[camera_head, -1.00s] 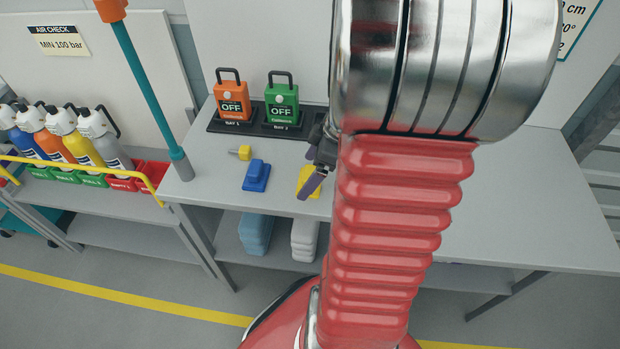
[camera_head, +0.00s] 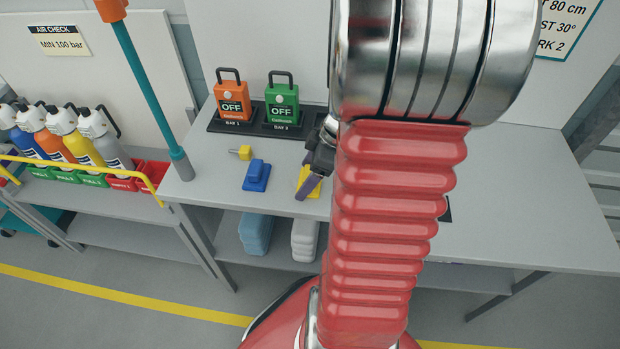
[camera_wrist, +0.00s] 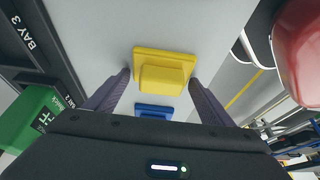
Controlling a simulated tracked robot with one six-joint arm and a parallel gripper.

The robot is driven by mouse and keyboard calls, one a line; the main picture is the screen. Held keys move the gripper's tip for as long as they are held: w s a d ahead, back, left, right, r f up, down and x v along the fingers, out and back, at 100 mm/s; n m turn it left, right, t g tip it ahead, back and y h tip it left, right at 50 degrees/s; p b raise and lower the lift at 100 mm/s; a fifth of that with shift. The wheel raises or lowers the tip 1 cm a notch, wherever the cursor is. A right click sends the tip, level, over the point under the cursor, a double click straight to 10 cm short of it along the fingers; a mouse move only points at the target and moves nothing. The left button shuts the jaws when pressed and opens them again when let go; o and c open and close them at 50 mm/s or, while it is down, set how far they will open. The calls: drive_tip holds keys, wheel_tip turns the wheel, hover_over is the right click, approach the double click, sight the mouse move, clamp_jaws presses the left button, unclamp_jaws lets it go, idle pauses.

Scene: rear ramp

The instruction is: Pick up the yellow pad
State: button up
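The yellow pad (camera_head: 313,186) lies on the grey bench, partly hidden behind my gripper (camera_head: 308,176) in the head view. In the wrist view the yellow pad (camera_wrist: 163,72) shows a square base with a raised block on top. My gripper (camera_wrist: 160,80) is open, with one purple finger toward each side of the raised block. I see no clear contact, and the exact height of the fingertips is hard to tell. A blue pad (camera_head: 257,176) lies to the left on the bench and shows beyond the yellow one in the wrist view (camera_wrist: 154,111).
A small yellow piece (camera_head: 241,152) lies behind the blue pad. Orange (camera_head: 232,98) and green (camera_head: 282,103) OFF units stand in a black rack (camera_head: 216,122) at the back. A teal post (camera_head: 150,85) rises at the left. The bench right of my arm is mostly clear.

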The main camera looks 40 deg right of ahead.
sight(307, 172)
drive_tip(key=c, duration=0.7)
drive_tip(key=shift+r, duration=0.1)
wheel_tip(307, 172, up, 10)
drive_tip(key=shift+f, duration=0.1)
idle(0.3)
